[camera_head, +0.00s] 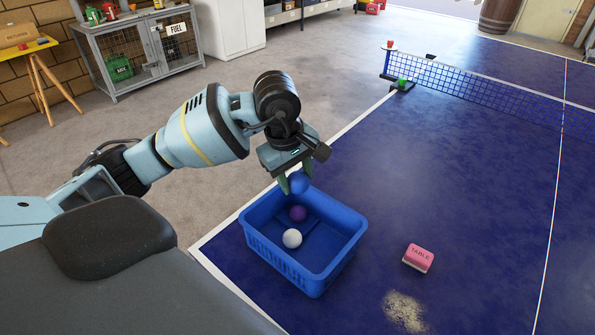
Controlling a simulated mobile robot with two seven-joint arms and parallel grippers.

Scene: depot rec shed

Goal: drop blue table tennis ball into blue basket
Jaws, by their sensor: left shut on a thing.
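My left gripper (291,183) comes in from the left and points down over the far side of the blue basket. It is shut on the blue table tennis ball (299,182), which sits between its green fingertips at about the height of the far rim or above it. The blue basket (262,245) stands on the blue table near its left edge. A purple ball (298,213) and a white ball (292,238) lie inside it. My right gripper is not in view.
The net (470,95) crosses the table farther back. The tabletop between the basket and net is clear.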

